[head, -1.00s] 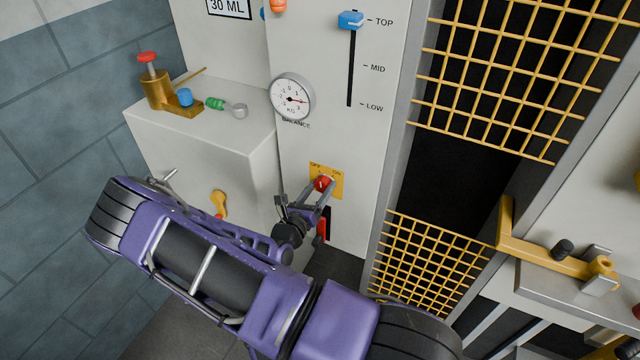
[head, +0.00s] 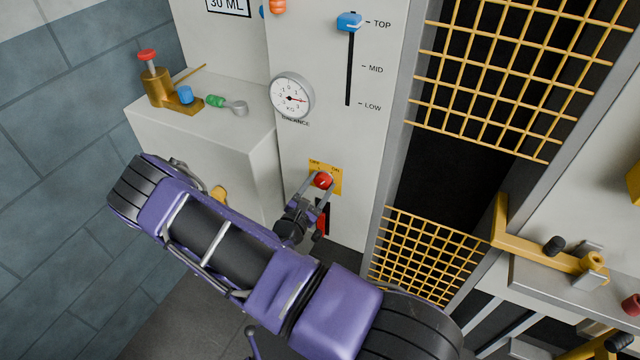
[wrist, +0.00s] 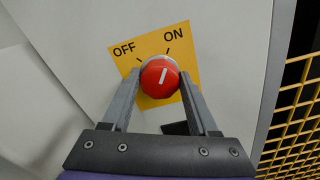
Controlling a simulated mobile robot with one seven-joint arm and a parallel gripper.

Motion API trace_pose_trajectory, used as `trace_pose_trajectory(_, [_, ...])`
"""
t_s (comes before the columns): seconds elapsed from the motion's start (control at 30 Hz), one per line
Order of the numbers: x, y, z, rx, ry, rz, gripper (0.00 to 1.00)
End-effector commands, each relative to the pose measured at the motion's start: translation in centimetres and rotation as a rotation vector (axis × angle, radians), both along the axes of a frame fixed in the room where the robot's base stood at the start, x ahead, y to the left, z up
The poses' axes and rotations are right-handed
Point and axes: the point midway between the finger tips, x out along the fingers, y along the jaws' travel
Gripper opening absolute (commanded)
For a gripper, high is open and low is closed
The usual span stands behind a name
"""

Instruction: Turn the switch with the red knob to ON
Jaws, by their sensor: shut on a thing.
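The red knob (wrist: 160,77) is round with a white pointer line. It sits on a yellow plate (wrist: 183,55) marked OFF at the left and ON at the right. In the wrist view the line points up and slightly right, toward the ON tick. My gripper (wrist: 159,80) has one finger on each side of the knob and is shut on it. In the head view the knob (head: 323,180) and plate (head: 337,178) are low on the grey panel, with my gripper (head: 322,183) reaching them from below left.
A red part in a dark slot (head: 322,218) lies just below the plate, close to my gripper. A gauge (head: 292,96) and a blue slider (head: 349,22) are higher on the panel. A yellow mesh (head: 430,255) is at the right. A grey cabinet (head: 200,135) stands at the left.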

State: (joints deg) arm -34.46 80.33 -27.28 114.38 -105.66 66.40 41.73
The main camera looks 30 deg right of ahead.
Motion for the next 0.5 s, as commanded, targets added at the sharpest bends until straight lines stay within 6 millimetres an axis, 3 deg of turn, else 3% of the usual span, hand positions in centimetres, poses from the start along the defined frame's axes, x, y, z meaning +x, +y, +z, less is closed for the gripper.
trace_pose_trajectory(0.5, [-0.02,-0.01,-0.02,0.020,-0.025,-0.001,0.04])
